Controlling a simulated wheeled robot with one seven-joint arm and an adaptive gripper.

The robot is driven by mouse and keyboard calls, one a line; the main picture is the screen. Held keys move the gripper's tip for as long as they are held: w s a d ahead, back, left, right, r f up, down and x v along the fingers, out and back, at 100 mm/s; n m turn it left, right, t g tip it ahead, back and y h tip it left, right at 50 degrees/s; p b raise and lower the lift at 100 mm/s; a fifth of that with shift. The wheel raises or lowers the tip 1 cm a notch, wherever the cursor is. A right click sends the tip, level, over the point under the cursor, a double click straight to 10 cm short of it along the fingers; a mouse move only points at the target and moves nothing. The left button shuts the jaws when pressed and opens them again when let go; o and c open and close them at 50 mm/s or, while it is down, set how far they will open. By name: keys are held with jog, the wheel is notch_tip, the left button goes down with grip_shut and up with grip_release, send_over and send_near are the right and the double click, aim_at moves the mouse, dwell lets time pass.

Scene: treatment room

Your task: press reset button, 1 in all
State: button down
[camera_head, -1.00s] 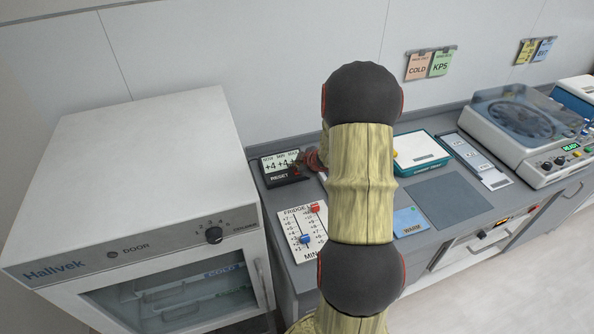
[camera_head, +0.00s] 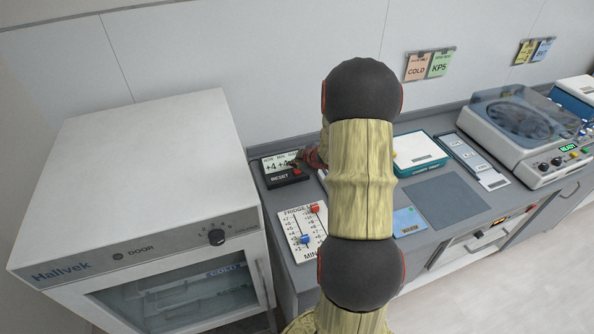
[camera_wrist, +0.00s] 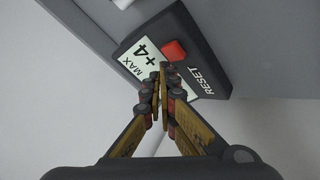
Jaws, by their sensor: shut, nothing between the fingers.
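A dark display unit (camera_head: 285,169) stands on the counter against the wall, just right of the white fridge. Its screen shows +4 readings, and RESET is lettered on its front. In the wrist view the unit (camera_wrist: 142,30) fills the upper middle, with a red reset button (camera_wrist: 174,51) beside the word RESET. My gripper (camera_wrist: 163,66) is shut and empty. Its fingertips appear just below the red button in the wrist view; I cannot tell whether they touch the unit. In the head view my gripper is mostly hidden behind my arm, with a part showing at the unit's right side.
A white fridge (camera_head: 140,190) stands left of the counter. A slider panel (camera_head: 303,233) with red and blue knobs lies in front of the unit. A teal-edged box (camera_head: 421,150), a grey mat (camera_head: 446,200) and a centrifuge (camera_head: 525,125) are to the right.

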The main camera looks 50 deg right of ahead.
aim_at(296, 172)
jog(key=shift+r+p, duration=2.55)
jog(key=shift+p, duration=0.15)
jog(key=shift+s+f, duration=0.1)
jog(key=shift+f, duration=0.05)
